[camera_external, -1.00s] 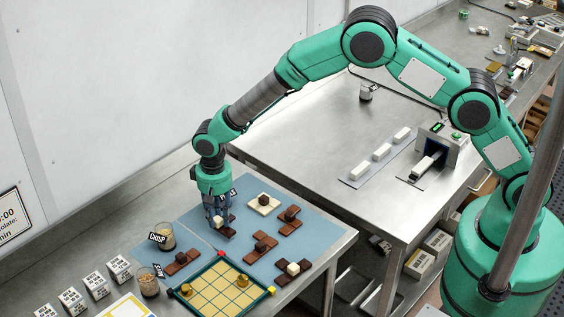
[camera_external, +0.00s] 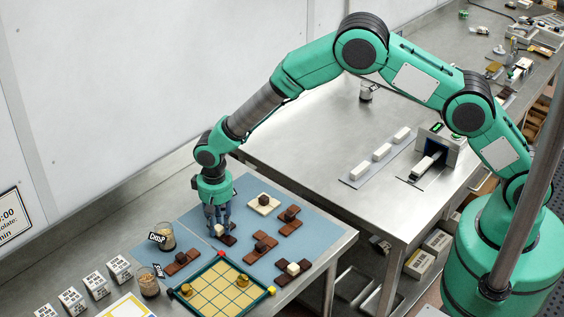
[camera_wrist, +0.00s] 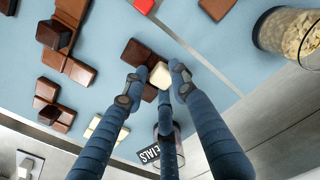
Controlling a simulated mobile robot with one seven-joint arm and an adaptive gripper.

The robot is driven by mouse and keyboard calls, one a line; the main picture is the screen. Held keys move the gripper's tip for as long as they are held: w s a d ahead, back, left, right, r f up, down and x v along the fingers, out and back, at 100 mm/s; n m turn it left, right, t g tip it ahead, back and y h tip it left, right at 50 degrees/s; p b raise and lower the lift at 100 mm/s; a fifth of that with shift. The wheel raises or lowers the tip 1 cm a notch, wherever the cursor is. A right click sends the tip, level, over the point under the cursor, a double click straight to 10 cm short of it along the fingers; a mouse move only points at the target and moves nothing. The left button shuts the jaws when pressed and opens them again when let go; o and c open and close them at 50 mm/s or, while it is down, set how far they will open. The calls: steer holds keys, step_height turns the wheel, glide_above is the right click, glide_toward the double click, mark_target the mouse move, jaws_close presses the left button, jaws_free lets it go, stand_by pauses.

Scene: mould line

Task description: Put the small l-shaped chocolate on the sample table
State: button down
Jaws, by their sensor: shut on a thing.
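A dark brown chocolate piece (camera_wrist: 141,54) with a pale cube (camera_wrist: 161,75) on it lies under my gripper. My gripper (camera_external: 218,228) is low over the blue mat, and its three blue fingers are closed around the pale cube. In the wrist view my gripper (camera_wrist: 154,82) covers part of the dark piece, so its full outline is hard to tell. In the external view the dark piece (camera_external: 230,240) shows just right of the fingers, at mat level. I cannot tell which surface is called the sample table.
Several chocolates lie on the blue mat (camera_external: 236,267), including a white one (camera_external: 263,205) and a brown one (camera_external: 265,245). A yellow grid tray (camera_external: 215,290) stands in front, with a crisp jar (camera_external: 165,240) left. A steel table (camera_external: 300,155) at the right has free room.

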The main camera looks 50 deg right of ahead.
mark_target(220, 227)
steer(key=shift+f, duration=0.1)
steer(key=c, duration=1.4)
jaws_free()
step_height(220, 227, up, 12)
steer(key=shift+r, duration=0.15)
